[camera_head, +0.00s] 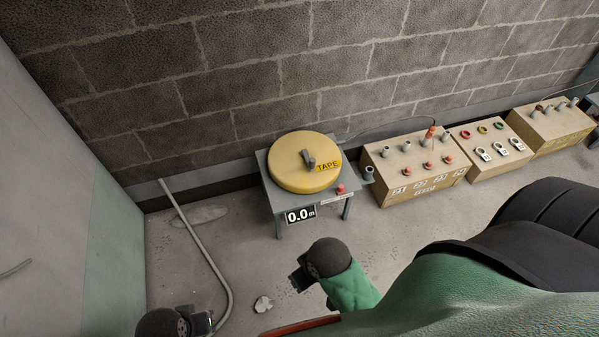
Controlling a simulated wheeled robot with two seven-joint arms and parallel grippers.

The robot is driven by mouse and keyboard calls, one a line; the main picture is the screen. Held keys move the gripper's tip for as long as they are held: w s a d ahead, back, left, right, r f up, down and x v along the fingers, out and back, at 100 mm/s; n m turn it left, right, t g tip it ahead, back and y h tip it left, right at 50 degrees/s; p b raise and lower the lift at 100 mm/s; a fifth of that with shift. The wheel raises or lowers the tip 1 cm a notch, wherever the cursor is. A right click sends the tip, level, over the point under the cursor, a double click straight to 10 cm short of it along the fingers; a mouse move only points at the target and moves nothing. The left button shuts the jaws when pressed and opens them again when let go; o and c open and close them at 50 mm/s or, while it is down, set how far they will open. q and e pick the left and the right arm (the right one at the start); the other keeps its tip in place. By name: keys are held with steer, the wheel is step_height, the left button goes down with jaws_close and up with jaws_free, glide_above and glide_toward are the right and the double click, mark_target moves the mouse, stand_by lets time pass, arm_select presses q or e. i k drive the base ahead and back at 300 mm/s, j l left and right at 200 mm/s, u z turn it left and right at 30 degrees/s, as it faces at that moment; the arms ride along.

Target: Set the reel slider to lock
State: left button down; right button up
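The yellow round tape reel (291,166) lies flat on a small grey table (271,190) against the wall. A dark handle (308,157) stands on its top, beside a "TAPE" label (328,166). A small red part (340,188), perhaps the slider, sits on the table's front right corner by a white label strip (337,198); the strip is too small to read. A display (300,214) on the table front reads 0.0 m. My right gripper (299,281) is below the table, apart from it. My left gripper (203,322) is at the bottom edge, partly cut off.
Wooden boxes (415,165) with grey stubs, red parts and coloured rings stand to the right along the wall. A bent grey pipe (205,250) is at the left, near a pale panel (50,200).

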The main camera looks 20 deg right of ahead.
mark_target(341, 190)
steer(key=z, duration=1.2)
